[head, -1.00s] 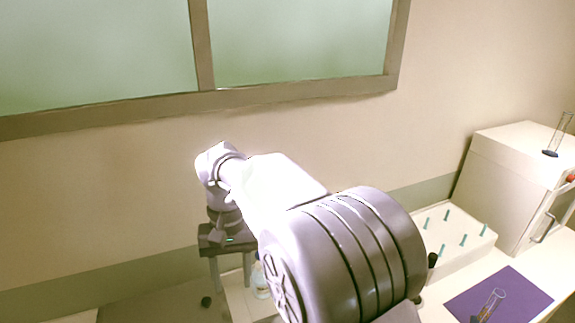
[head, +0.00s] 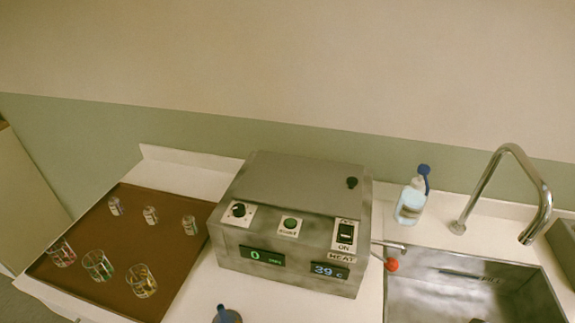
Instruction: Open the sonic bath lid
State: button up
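The sonic bath (head: 230,239) is a grey metal box in the middle of the head view, standing on the white counter. Its flat grey lid (head: 290,185) lies shut on top, with a small black knob (head: 352,183) near its right end. The sloped front carries a dial, a green button and a black switch marked ON and HEAT. The front displays read 0 and 39 C.
A brown tray (head: 150,240) with several small glasses lies left of the bath. A blue-capped bottle (head: 410,200), a chrome tap (head: 541,207) and a metal sink (head: 470,290) are right. A red ball-ended lever (head: 391,264) sticks out beside the bath.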

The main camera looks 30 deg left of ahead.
aim_at(325, 188)
jog(key=u, duration=1.2)
